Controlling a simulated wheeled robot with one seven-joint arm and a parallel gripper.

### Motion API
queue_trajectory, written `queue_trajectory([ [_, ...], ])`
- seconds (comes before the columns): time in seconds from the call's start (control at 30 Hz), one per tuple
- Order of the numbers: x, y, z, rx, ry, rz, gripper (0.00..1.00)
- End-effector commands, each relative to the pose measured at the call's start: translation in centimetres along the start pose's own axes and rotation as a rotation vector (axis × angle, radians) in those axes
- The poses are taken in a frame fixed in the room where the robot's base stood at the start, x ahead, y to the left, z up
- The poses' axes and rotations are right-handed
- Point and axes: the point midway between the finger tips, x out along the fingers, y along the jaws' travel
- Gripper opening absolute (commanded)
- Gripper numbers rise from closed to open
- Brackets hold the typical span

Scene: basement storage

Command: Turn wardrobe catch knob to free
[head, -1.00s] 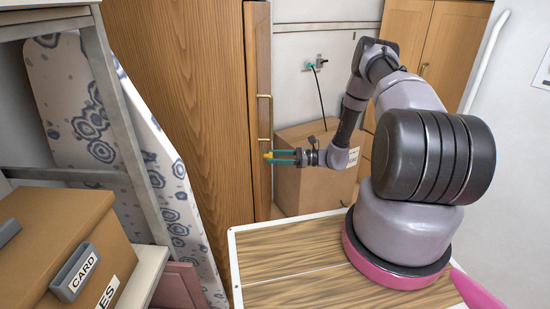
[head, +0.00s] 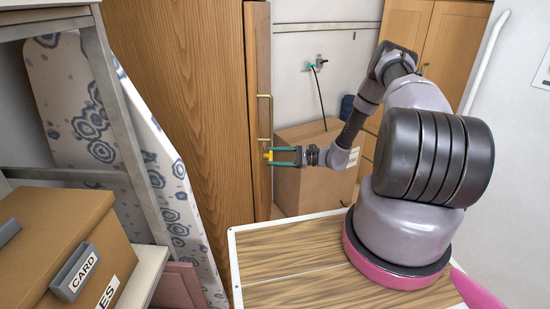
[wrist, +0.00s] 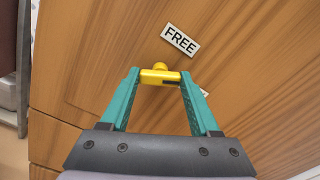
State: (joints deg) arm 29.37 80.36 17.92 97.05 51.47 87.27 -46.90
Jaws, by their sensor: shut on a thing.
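The yellow catch knob (head: 266,155) sits on the front of the tall wooden wardrobe (head: 190,95). My gripper (head: 270,156) reaches it from the right with its teal fingers shut on it. In the wrist view the knob (wrist: 160,77) spans the gap between the two fingertips (wrist: 160,79). A rounded nub on it sticks out toward the white FREE label (wrist: 181,39). A second pale label (wrist: 204,93) is mostly hidden behind the right finger, and its words cannot be read.
A brass handle (head: 258,118) stands on the wardrobe front just above the knob. A cardboard box (head: 315,185) is behind my forearm. A patterned ironing board (head: 150,160) leans at left, by a shelf frame and a brown CARD box (head: 50,245).

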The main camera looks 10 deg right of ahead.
Motion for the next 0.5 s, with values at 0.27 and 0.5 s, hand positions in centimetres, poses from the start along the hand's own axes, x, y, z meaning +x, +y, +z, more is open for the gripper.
queue_trajectory([
  [0.27,-0.13,-0.05,-0.07,-0.264,0.002,-0.003,0.07],
  [0.5,-0.11,-0.03,-0.07,-0.491,0.001,-0.003,0.07],
])
